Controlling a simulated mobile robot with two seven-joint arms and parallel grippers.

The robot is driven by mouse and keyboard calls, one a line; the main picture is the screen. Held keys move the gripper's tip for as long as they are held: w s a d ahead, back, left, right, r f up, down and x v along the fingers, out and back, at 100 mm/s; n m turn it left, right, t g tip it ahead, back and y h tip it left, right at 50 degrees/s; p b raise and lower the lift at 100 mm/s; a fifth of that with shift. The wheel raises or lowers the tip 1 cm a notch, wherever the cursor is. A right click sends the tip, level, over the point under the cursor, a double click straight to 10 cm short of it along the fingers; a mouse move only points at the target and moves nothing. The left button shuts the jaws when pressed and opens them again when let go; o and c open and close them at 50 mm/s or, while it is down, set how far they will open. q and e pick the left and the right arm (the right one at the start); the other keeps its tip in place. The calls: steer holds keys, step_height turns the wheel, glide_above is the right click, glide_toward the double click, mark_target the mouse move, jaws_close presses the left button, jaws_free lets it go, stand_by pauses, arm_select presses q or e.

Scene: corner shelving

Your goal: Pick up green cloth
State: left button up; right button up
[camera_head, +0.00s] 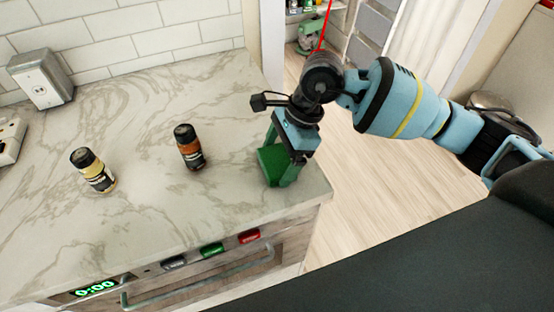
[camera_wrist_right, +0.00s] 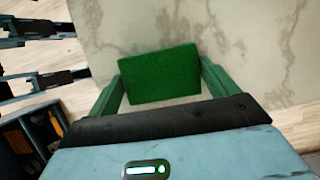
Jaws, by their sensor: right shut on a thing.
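The green cloth (camera_head: 272,163) is a small flat green rectangle at the right end of the marble counter. My right gripper (camera_head: 281,168) is over that corner, pointing down, with its fingers at the cloth. In the right wrist view the cloth (camera_wrist_right: 158,75) lies between the two green fingertips (camera_wrist_right: 160,88), and the gripper is shut on it. I cannot tell whether the cloth is lifted clear of the counter. My left gripper is not in view.
A dark-capped bottle with an orange-brown label (camera_head: 190,148) and one with a yellow label (camera_head: 93,170) stand on the marble counter (camera_head: 140,215). A grey outlet box (camera_head: 40,79) is at the back left. Wood floor (camera_head: 365,190) lies right of the counter edge.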

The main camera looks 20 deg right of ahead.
mark_target(270, 163)
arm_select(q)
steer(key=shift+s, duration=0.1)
arm_select(e)
steer(key=shift+r, duration=0.15)
steer(key=shift+r, duration=0.6)
steer(key=shift+s+a+r, duration=0.1)
steer(key=shift+s+r, duration=0.1)
steer(key=shift+r, duration=0.9)
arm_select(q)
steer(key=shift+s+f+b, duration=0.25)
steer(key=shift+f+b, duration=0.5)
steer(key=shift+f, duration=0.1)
arm_select(e)
steer(key=s+a, duration=0.1)
steer(key=s, duration=0.4)
steer(key=s+a+r, duration=0.1)
steer(key=s+a, duration=0.1)
steer(key=s, duration=0.3)
steer(key=s+a, duration=0.1)
steer(key=s, duration=0.4)
steer(key=shift+a+r, duration=0.15)
steer(key=shift+a, duration=0.2)
